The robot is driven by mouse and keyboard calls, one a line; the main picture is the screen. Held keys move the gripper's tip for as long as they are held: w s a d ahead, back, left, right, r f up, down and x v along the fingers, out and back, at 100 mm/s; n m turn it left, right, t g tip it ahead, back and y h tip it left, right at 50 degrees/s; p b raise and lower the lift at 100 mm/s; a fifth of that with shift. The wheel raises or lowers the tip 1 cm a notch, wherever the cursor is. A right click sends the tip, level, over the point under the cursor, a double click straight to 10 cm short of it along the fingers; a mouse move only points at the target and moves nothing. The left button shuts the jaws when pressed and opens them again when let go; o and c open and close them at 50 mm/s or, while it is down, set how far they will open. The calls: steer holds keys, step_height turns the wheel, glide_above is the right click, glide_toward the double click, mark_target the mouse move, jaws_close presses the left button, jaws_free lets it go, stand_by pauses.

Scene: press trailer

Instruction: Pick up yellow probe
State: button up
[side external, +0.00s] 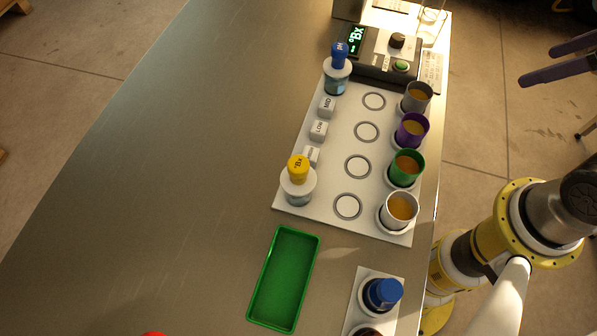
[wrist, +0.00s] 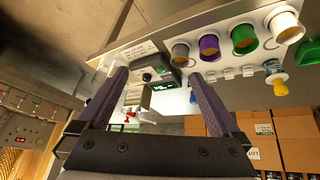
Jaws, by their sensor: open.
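The yellow probe (side external: 298,170) stands upright in a round white holder (side external: 298,190) at the front left corner of the white board. In the wrist view the yellow probe (wrist: 280,87) shows at the far right. My gripper (side external: 535,66) is at the upper right in the side view, off the table's right edge and well away from the probe. Its two purple fingers (wrist: 158,76) are spread with nothing between them.
The white board (side external: 328,208) carries a blue probe (side external: 340,55), small label blocks (side external: 319,130), and several cups along its right side, including a green one (side external: 406,168). A meter (side external: 372,55) stands behind. A green tray (side external: 284,280) lies in front.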

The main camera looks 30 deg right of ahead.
steer(key=w+a+r+n+y, duration=0.2)
steer(key=w+a+r+n, duration=0.3)
steer(key=w+a+n, duration=0.2)
steer(key=n+g+y, duration=0.2)
steer(key=n+g, duration=0.4)
steer(key=n, duration=0.3)
glide_above(304, 161)
steer(key=d, duration=0.4)
step_height(304, 161, down, 6)
steer(key=x, duration=0.8)
steer(key=shift+w+f, duration=0.2)
steer(key=shift+w, duration=0.15)
steer(key=x, duration=0.4)
steer(key=shift+s, duration=0.35)
steer(key=shift+a+f, duration=0.2)
steer(key=shift+f, duration=0.35)
steer(key=c, duration=1.4)
steer(key=shift+c, duration=0.2)
